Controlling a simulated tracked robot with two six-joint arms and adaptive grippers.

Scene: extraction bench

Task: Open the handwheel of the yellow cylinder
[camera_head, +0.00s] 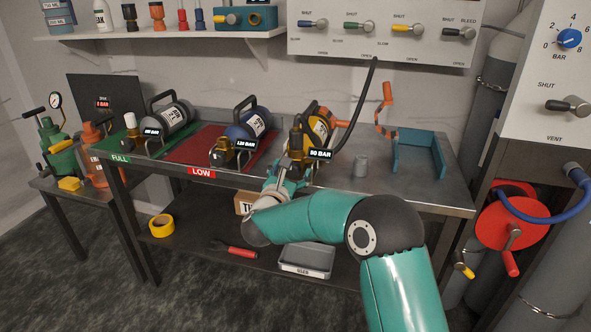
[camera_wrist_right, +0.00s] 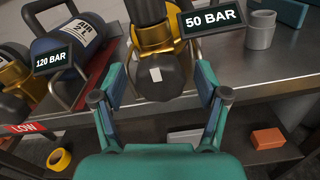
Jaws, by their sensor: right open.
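The yellow cylinder (camera_head: 320,125) lies on the bench with a hose on it and a display reading 50 BAR (camera_head: 320,154). In the right wrist view its brass valve (camera_wrist_right: 155,38) points toward me and ends in a dark rounded handwheel (camera_wrist_right: 158,80) with a white mark. My right gripper (camera_head: 287,180) is at the bench's front edge, in front of this valve. In the head view the gripper and arm partly hide the handwheel. My left gripper is not in view.
A blue cylinder (camera_head: 249,124) reading 120 BAR lies on the red mat to the left, with a grey cylinder (camera_head: 173,117) beyond it. A grey cup (camera_head: 361,166) and a teal cradle (camera_head: 421,152) stand to the right. A black hose (camera_head: 358,100) arches above the yellow cylinder.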

